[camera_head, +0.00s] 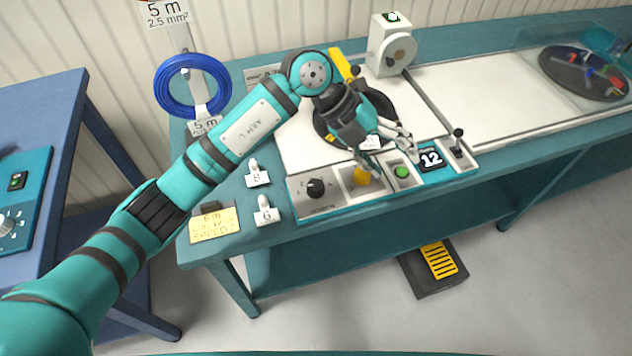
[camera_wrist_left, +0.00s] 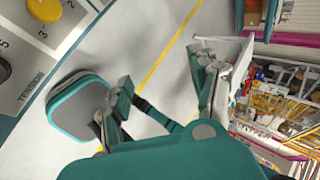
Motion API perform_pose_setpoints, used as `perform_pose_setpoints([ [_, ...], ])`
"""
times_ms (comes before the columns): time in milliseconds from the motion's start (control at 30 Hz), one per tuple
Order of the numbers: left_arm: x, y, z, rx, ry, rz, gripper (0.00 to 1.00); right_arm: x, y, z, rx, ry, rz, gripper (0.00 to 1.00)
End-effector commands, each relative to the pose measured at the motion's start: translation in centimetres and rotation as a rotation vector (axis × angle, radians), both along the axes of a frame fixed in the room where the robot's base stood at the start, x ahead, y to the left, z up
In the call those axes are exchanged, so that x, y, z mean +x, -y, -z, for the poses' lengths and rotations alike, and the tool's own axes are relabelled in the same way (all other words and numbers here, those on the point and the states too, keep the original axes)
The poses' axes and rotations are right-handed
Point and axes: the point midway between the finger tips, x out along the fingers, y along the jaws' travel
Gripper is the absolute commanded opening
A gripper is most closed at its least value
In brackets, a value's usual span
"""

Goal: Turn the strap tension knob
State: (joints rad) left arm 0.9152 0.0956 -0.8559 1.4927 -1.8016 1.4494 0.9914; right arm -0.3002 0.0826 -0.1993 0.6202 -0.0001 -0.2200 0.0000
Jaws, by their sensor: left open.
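The control panel at the front of the bench carries a black knob (camera_head: 315,187) on a grey plate, with a yellow knob (camera_head: 362,177) to its right. In the left wrist view a dark knob (camera_wrist_left: 4,70) sits at the left edge beside the word TENSION, and a yellow knob (camera_wrist_left: 45,9) is at the top left. My left gripper (camera_head: 393,163) is open and empty above the panel, near the yellow knob and a green button (camera_head: 402,172). It lies right of the black knob, apart from it. Its fingers (camera_wrist_left: 160,68) are spread in the wrist view. My right gripper is not in view.
A blue cable coil (camera_head: 193,87) hangs behind. A pedal (camera_head: 438,262) is on the floor.

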Motion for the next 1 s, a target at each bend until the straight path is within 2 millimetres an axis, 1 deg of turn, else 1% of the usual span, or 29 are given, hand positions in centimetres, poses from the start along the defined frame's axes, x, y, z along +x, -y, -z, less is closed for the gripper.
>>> perform_pose_setpoints([
  [33,1.5,-2.2,0.6,0.166,0.034,-0.015,0.62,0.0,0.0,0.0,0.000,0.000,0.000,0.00],
  [67,2.3,-3.7,1.0,0.260,0.047,-0.029,0.62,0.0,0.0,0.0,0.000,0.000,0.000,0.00],
  [100,3.3,-5.5,1.2,0.371,0.061,-0.052,0.62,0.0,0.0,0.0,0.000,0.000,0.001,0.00],
  [200,5.1,-9.5,0.8,0.593,0.088,-0.121,0.62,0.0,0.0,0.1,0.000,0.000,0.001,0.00],
  [300,6.1,-12.0,0.2,0.723,0.100,-0.173,0.62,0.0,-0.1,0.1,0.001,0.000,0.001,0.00],
  [333,6.3,-12.5,0.0,0.747,0.102,-0.183,0.62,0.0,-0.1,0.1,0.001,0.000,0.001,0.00],
  [400,6.4,-13.1,0.0,0.777,0.103,-0.196,0.62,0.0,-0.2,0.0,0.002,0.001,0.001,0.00],
  [467,6.4,-13.2,0.4,0.785,0.103,-0.199,0.62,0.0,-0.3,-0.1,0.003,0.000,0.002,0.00],
  [567,6.4,-13.2,1.6,0.783,0.099,-0.197,0.62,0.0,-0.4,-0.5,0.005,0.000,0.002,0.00],
  [667,6.3,-13.2,3.5,0.782,0.097,-0.196,0.62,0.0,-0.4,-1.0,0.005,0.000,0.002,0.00],
  [1000,6.2,-13.1,11.0,0.778,0.097,-0.193,0.62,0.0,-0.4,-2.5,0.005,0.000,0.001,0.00],
])
